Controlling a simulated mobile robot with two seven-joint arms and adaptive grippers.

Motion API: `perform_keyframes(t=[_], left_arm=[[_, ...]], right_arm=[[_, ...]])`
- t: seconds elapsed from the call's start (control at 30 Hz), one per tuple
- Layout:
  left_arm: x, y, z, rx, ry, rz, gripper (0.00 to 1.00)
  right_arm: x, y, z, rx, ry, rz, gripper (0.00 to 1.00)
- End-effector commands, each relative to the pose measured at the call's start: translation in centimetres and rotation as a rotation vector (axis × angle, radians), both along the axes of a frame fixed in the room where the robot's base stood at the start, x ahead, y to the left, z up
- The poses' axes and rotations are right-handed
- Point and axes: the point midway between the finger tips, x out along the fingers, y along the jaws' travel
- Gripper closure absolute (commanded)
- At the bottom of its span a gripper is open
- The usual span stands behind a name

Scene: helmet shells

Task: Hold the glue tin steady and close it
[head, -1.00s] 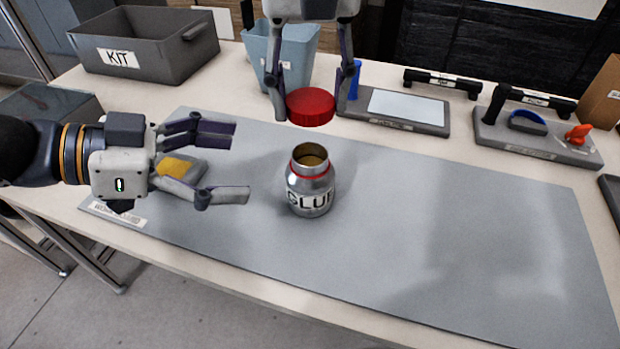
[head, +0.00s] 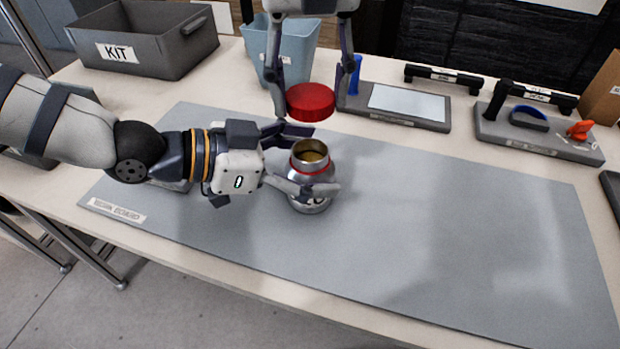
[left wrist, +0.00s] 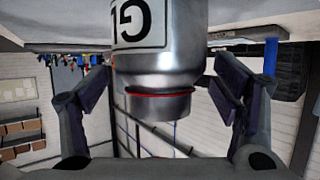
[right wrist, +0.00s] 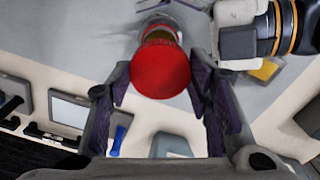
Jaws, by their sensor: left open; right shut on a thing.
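The open glue tin (head: 313,160), silver with a red ring at its neck, stands upright on the grey work board (head: 440,230). My left gripper (head: 318,160) is open with its fingers on either side of the tin. In the left wrist view the tin (left wrist: 158,70) appears upside down between the spread fingers (left wrist: 160,95). My right gripper (head: 311,98) is shut on the red lid (head: 311,102), held above and slightly behind the tin's mouth. In the right wrist view the lid (right wrist: 161,70) sits between the fingertips and hides part of the tin.
A grey KIT bin (head: 150,48) is at the back left, a blue bin (head: 295,50) behind my right gripper. A tray with a pale panel (head: 405,108) and a tool holder (head: 540,135) stand at the back right. The board's right half is clear.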

Motion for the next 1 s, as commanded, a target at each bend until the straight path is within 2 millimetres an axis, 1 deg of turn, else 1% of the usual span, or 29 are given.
perform_keyframes(t=[0.1, 0.13, 0.43, 0.47, 0.57, 0.8, 0.9, 1.0], left_arm=[[0.0, 0.0, 0.0, 0.000, 0.000, 0.000, 0.19], [0.0, 0.0, 0.0, 0.000, 0.000, 0.000, 0.23], [0.0, 0.0, 0.0, 0.000, 0.000, 0.000, 0.91], [0.0, 0.0, 0.0, 0.000, 0.000, 0.000, 0.94], [0.0, 0.1, 0.0, 0.000, 0.000, 0.000, 0.94], [0.0, 0.1, 0.0, 0.001, 0.000, 0.000, 0.94], [0.0, 0.1, 0.0, 0.001, 0.000, 0.000, 0.94], [0.0, 0.1, 0.0, 0.001, 0.000, 0.000, 0.94]], right_arm=[[0.0, 0.0, 0.0, 0.000, 0.000, 0.000, 0.62], [0.0, 0.0, 0.0, 0.000, 0.000, 0.000, 0.62], [0.0, 0.0, 0.0, 0.000, 0.000, 0.000, 0.62], [0.0, 0.0, 0.0, 0.000, 0.000, 0.000, 0.62], [0.0, 0.0, -0.7, -0.001, 0.001, 0.001, 0.62], [0.0, -0.1, -4.3, -0.003, 0.001, 0.001, 0.62], [0.0, -0.1, -5.0, -0.002, 0.000, 0.000, 0.62], [0.0, -0.1, -5.0, -0.001, -0.001, 0.000, 0.62]])
